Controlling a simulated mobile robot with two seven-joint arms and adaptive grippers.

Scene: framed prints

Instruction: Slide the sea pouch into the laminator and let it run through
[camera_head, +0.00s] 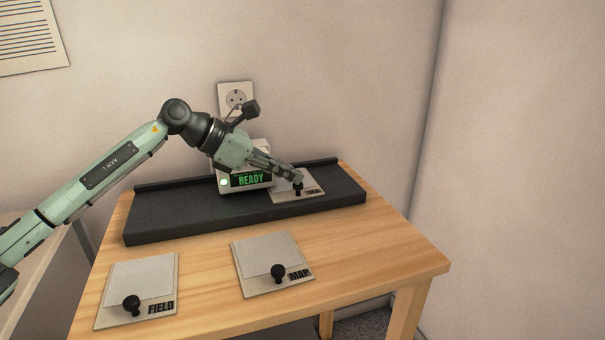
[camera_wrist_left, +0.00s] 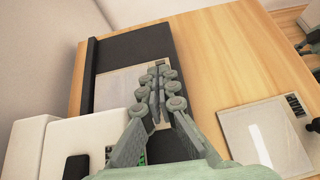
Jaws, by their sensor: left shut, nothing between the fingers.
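The sea pouch (camera_head: 314,178) is a pale sheet with a black knob and a dark, partly hidden label. It lies on the right part of the black bed, beside the laminator; it also shows in the left wrist view (camera_wrist_left: 113,88). The laminator (camera_head: 262,157) is a white box with a green READY display and a lit lamp, partly hidden by my arm. My left gripper (camera_head: 297,177) is shut and empty, its fingertips over the pouch close to the knob. I cannot tell whether they touch it.
The field pouch (camera_head: 140,279) and the map pouch (camera_head: 268,255), each with a black knob, lie on the wooden table (camera_head: 380,245) in front of the black bed (camera_head: 165,217). A wall socket (camera_head: 235,97) is behind the laminator. The table's right front is clear.

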